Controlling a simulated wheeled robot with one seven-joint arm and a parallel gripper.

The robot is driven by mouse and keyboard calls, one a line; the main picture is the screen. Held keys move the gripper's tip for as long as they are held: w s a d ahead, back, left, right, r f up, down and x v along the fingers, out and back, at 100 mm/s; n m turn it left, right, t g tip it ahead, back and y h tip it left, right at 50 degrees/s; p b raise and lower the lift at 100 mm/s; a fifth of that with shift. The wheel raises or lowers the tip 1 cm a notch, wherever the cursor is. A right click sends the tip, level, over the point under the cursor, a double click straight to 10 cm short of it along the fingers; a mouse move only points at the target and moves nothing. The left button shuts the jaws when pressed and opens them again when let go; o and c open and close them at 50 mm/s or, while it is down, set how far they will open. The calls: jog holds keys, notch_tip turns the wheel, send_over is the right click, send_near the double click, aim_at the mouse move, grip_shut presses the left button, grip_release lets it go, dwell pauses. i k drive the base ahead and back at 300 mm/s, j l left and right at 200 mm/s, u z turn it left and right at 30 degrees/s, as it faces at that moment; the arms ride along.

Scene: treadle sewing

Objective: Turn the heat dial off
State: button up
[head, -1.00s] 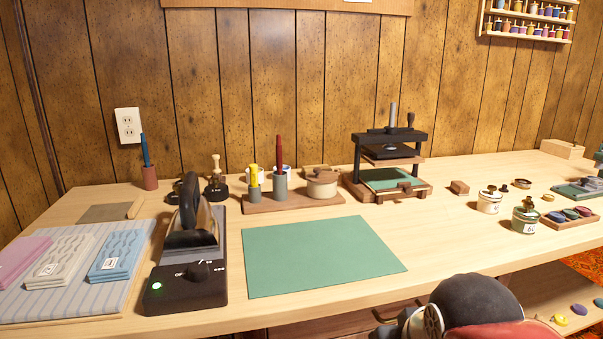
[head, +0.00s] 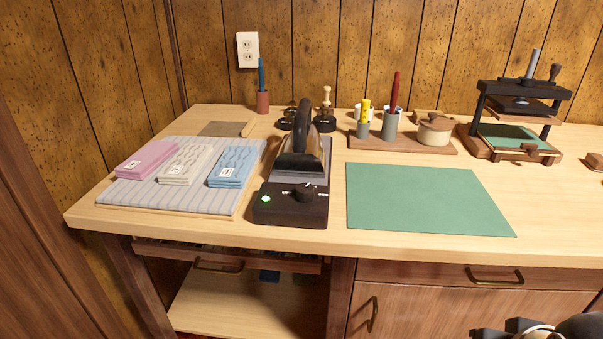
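The heat dial (head: 307,192) is a dark knob on top of the black control box (head: 290,207) at the front of the iron's stand. White marks stand around it; they are too small to read. A green light (head: 265,199) glows on the box's left side. The iron (head: 300,150) rests on the stand behind the dial, its dark handle upward. Only part of my arm shows at the bottom right corner. My gripper's fingertips cannot be made out, and it is well away from the dial.
A striped pad (head: 180,202) with folded pink, white and blue cloths lies left of the iron. A green mat (head: 425,200) lies flat to the right. Pen cups (head: 390,127) and a press (head: 520,110) stand behind. The table's front edge (head: 300,242) is clear before the box.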

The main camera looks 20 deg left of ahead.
aim_at(304, 193)
jog(key=u, duration=1.25)
